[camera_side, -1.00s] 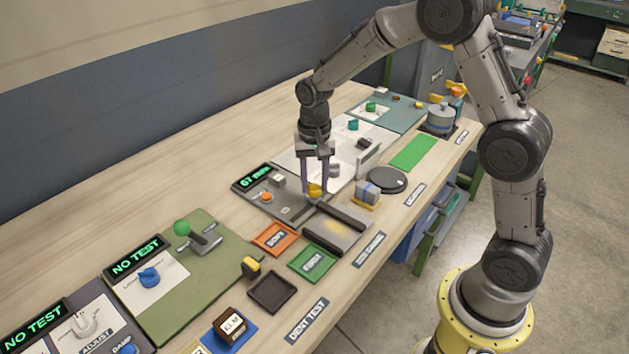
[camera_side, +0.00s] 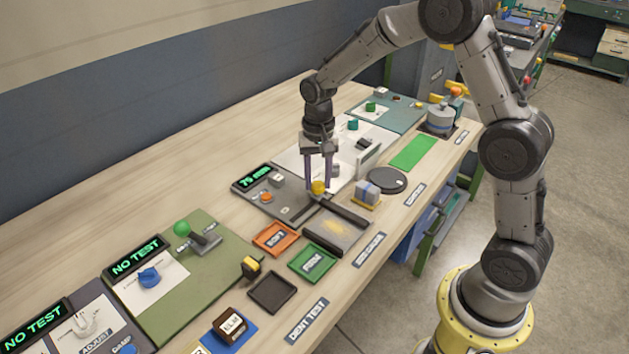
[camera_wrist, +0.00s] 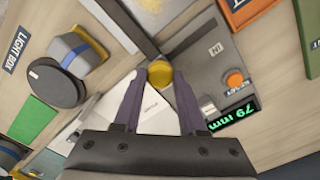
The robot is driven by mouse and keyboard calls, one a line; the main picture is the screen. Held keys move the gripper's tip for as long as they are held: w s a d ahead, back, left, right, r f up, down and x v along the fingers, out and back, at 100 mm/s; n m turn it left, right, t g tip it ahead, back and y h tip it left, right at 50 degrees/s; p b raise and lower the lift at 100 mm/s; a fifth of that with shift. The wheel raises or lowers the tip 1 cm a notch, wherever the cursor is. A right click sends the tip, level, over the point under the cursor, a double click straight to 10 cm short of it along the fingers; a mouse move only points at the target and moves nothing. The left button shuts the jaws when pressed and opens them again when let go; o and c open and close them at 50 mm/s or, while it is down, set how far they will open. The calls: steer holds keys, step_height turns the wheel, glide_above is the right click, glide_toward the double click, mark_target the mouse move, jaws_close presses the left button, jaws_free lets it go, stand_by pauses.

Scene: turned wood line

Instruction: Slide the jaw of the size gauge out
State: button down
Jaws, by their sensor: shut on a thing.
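The size gauge is a grey panel (camera_side: 264,206) with a green display (camera_side: 252,178) that reads 79 mm in the wrist view (camera_wrist: 232,117). Its jaw (camera_side: 345,213) is a dark bar at the back right edge of a brown bed (camera_side: 332,233). A yellow knob (camera_side: 318,187) sits at the inner end of the jaw. My gripper (camera_side: 318,183) points down and is shut on the yellow knob, which shows between the fingertips in the wrist view (camera_wrist: 160,78).
A block with a blue band (camera_side: 367,194) on a yellow base stands close to the right of the jaw. A dark round disc (camera_side: 388,180) lies behind it. Orange (camera_side: 274,239) and green (camera_side: 313,263) trays lie in front of the gauge.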

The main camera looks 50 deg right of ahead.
steer(key=shift+d+r, duration=0.1)
steer(key=shift+d, duration=1.05)
steer(key=shift+c, duration=2.3)
jaws_free()
step_height(320, 180, up, 14)
steer(key=shift+a, duration=0.1)
